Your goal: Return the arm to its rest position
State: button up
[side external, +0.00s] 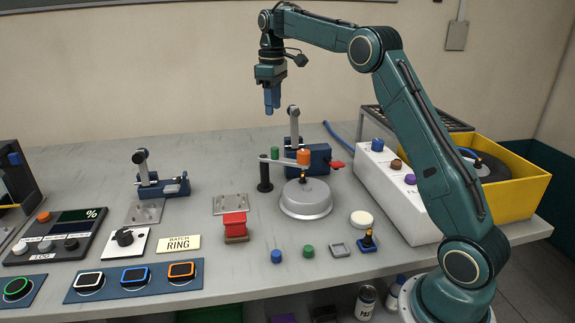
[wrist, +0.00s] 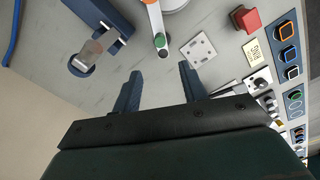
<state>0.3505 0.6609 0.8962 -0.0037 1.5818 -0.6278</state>
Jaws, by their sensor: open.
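My gripper (side external: 271,98) hangs in the air above the back of the workbench, pointing down. In the wrist view its two blue fingers (wrist: 160,88) stand apart with nothing between them. Below and to its right in the side view is a clamp fixture with a blue base (side external: 318,160), a red-tipped lever and an orange knob (side external: 304,157). My gripper is clear of all of these.
A white block with coloured knobs (side external: 387,192) and a yellow bin (side external: 527,183) stand at the right. A second blue fixture (side external: 165,188), a red block (side external: 235,225), a "BATCH RING" sign (side external: 179,243) and button panels (side external: 135,277) lie left. The air around my gripper is free.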

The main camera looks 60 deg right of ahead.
jog(key=s+a+r+m+t, duration=0.1)
jog(key=s+a+r, duration=0.3)
jog(key=s+a, duration=0.3)
jog(key=s+a+r+m+t, duration=0.1)
jog(key=s+a+r+t, duration=0.15)
jog(key=s+a, duration=0.45)
jog(key=s+a+f, duration=0.1)
jog(key=s+f, duration=0.1)
jog(key=s, duration=0.5)
jog(key=s+a+f+t, duration=0.1)
jog(key=s+a+f, duration=0.1)
jog(key=s, duration=0.5)
jog(key=s+a+f+m+t, duration=0.1)
jog(key=s+a+f, duration=0.1)
jog(key=s+f, duration=0.2)
jog(key=s, duration=0.2)
jog(key=shift+s+a+f, duration=0.15)
jog(key=shift+s+f, duration=0.1)
jog(key=shift+s, duration=0.15)
